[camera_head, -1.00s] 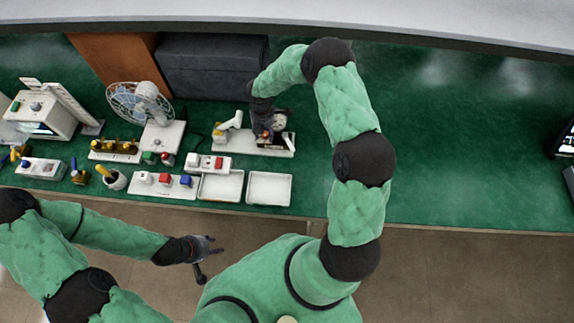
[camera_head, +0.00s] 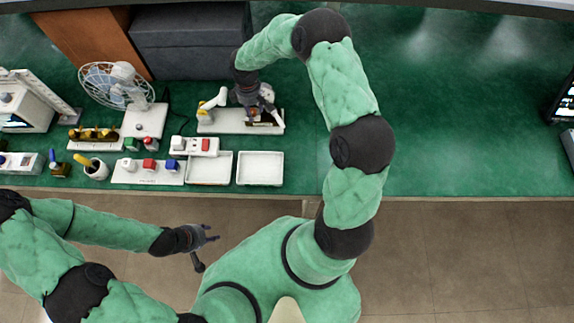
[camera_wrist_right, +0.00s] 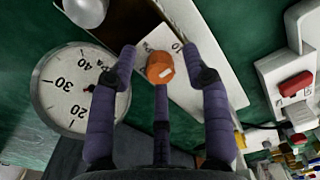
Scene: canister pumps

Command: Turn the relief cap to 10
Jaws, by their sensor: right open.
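The orange relief cap (camera_wrist_right: 160,67) has a pale mark on its face and sits on a white plate in the right wrist view. A small dark numeral, perhaps 10, is printed on the plate beyond it. My right gripper (camera_wrist_right: 159,62) is open, with two purple fingers to the sides of the cap and a third below it in the picture. I cannot tell whether any finger touches the cap. In the head view, my right gripper (camera_head: 252,97) is over the pump unit (camera_head: 225,122) and hides most of the cap. My left gripper (camera_head: 207,238) hangs open and empty in front of the bench.
A round gauge (camera_wrist_right: 68,92) marked 20, 30 and 40 stands close beside the left finger. Two white trays (camera_head: 260,182) and a strip of coloured blocks (camera_head: 148,178) lie in front. A fan (camera_head: 115,84) stands left.

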